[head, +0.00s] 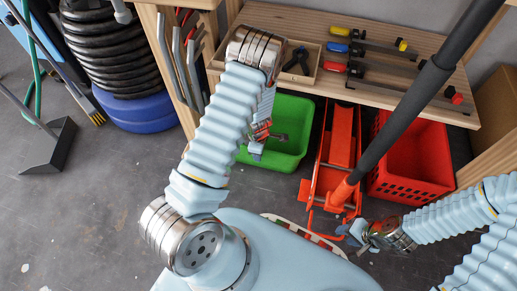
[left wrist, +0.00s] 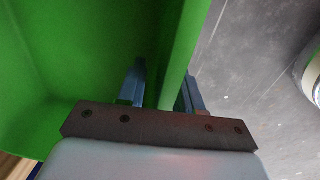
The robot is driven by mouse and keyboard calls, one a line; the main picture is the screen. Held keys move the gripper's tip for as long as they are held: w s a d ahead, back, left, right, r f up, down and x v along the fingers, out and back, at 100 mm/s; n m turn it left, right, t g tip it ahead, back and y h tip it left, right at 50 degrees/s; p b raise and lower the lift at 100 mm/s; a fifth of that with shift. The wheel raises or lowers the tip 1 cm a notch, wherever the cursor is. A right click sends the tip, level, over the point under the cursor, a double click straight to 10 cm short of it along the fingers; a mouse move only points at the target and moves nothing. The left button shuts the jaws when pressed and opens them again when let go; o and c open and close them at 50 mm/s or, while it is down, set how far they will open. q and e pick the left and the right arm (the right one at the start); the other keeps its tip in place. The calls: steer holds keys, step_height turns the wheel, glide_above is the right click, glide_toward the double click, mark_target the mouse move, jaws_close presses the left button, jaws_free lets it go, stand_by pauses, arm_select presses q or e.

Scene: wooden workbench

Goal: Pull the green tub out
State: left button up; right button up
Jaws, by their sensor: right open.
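The green tub (head: 288,130) stands on the floor under the bench shelf, left of the red jack. My left arm reaches over to it, and my left gripper (head: 259,142) is at the tub's near left side. In the left wrist view, the green tub (left wrist: 60,70) fills the left part. There the left gripper (left wrist: 163,78) has one finger inside the tub and one outside, astride its wall, with a gap beside the inner finger. My right gripper (head: 362,236) is open and low, near the foot of the red jack, away from the tub.
A red jack (head: 335,160) with a long dark handle (head: 425,90) stands right of the tub. A red crate (head: 415,165) is further right. Clamps lie on the wooden shelf (head: 390,45) above. A blue drum (head: 135,110) stands left.

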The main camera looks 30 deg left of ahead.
arm_select(q)
steer(key=shift+f, duration=0.15)
jaws_close()
stand_by(1.4)
